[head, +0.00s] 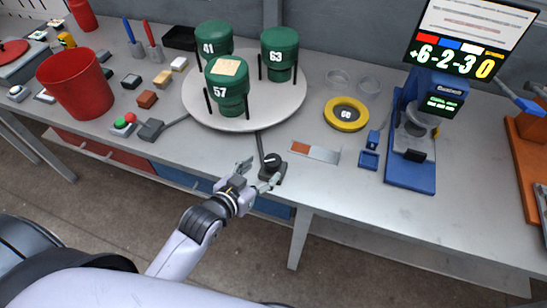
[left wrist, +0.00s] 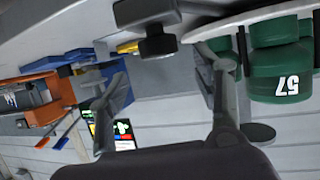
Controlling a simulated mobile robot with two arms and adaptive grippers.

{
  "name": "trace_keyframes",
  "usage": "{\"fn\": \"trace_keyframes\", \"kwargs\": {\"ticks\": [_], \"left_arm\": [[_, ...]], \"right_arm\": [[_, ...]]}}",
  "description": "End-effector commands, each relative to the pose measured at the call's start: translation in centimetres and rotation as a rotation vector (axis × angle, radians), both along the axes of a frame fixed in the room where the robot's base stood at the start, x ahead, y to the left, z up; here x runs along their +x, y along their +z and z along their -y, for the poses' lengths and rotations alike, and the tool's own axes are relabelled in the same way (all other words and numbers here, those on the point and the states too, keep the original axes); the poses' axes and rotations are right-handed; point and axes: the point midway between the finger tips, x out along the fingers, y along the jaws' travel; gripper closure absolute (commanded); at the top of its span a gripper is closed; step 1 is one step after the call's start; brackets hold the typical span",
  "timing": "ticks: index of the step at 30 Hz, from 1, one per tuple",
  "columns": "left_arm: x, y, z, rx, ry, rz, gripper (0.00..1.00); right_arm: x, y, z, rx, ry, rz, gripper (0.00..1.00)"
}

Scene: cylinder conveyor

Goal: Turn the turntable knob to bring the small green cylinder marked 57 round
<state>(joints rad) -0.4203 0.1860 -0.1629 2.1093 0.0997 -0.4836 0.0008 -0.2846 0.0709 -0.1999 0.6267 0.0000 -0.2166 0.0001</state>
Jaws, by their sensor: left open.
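The turntable (head: 266,112) is a round pale disc carrying three green cylinders. Cylinder 57 (head: 228,88) stands at its front left with a tan tag on top; it also shows at the right of the left wrist view (left wrist: 282,75). Cylinder 41 (head: 214,40) is behind it and cylinder 63 (head: 279,52) is to the back right. The black knob (head: 271,160) sits on a small base at the table's front edge. My left gripper (head: 260,172) is open just in front of the knob, which appears ahead of the fingers in the left wrist view (left wrist: 157,43).
A red bin (head: 77,84), a box with red and green buttons (head: 124,123) and small blocks lie to the left. A yellow ring (head: 346,114), a blue scale-like stand (head: 411,170) and a lit display (head: 452,58) are to the right. A grey-and-brown plate (head: 315,152) lies beside the knob.

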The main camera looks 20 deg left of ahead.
Motion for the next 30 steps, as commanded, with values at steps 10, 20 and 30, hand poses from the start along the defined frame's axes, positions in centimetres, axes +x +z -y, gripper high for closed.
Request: {"fn": "trace_keyframes", "kwargs": {"ticks": [10,20,30], "left_arm": [[5.4,-2.2,1.3,-0.002,0.0,-0.001,0.4],[6.4,-2.7,1.6,-0.001,-0.001,0.001,0.4],[6.4,-2.7,1.6,0.0,-0.001,0.0,0.55]], "right_arm": [[-3.3,0.6,0.7,-0.011,0.002,-0.05,0.4],[-0.7,0.9,0.9,-0.012,0.004,-0.01,0.4],[-1.7,0.8,1.0,-0.013,0.004,-0.024,0.4]]}}
